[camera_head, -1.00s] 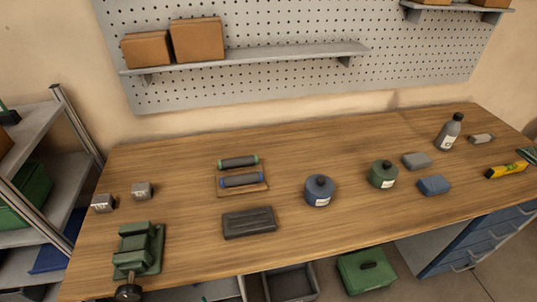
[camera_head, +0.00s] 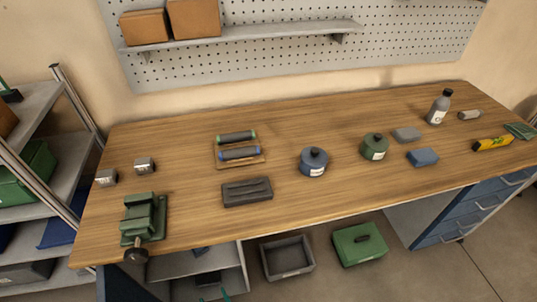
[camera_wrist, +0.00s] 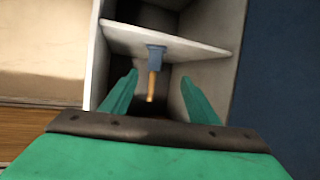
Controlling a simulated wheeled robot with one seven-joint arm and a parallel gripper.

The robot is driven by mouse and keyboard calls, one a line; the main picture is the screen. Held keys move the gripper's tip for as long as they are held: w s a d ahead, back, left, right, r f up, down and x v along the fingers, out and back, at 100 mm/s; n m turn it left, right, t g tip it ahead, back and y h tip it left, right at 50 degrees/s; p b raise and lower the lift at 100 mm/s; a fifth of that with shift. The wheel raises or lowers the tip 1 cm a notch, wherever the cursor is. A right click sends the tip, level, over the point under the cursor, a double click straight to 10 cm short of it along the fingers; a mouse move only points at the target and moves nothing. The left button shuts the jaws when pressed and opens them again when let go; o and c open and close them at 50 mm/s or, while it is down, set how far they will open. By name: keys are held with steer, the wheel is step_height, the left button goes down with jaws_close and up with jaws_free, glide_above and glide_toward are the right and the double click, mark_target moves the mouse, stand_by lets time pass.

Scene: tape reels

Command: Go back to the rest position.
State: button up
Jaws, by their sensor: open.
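My gripper (camera_wrist: 158,95) shows in the wrist view with its two green fingers spread apart and nothing between them. Beyond the fingers is a grey shelf compartment (camera_wrist: 165,42) with a blue-headed tool with a wooden handle (camera_wrist: 156,58) inside. In the head view only a small green tip shows at the bottom edge, by the shelf under the bench.
Below are a grey bin (camera_head: 288,258) and a green box (camera_head: 360,245). A shelf rack (camera_head: 40,150) stands left.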

steer(key=s+d+r+m+t+h, duration=0.2)
steer(key=s+d+r+m+h, duration=0.1)
steer(key=s+d+r, duration=0.85)
steer(key=s+d+r+m+h, duration=0.1)
steer(key=d+r, duration=0.3)
steer(key=r, duration=0.4)
steer(key=s+d+r+m+t+h, duration=0.1)
steer(key=s+d+r, duration=0.3)
steer(key=r, duration=0.4)
steer(key=shift+s+r+m+h, duration=0.2)
steer(key=shift+s+m+h, duration=0.15)
steer(key=shift+h, duration=0.45)
steer(key=c, duration=0.6)
steer(key=shift+d, duration=0.1)
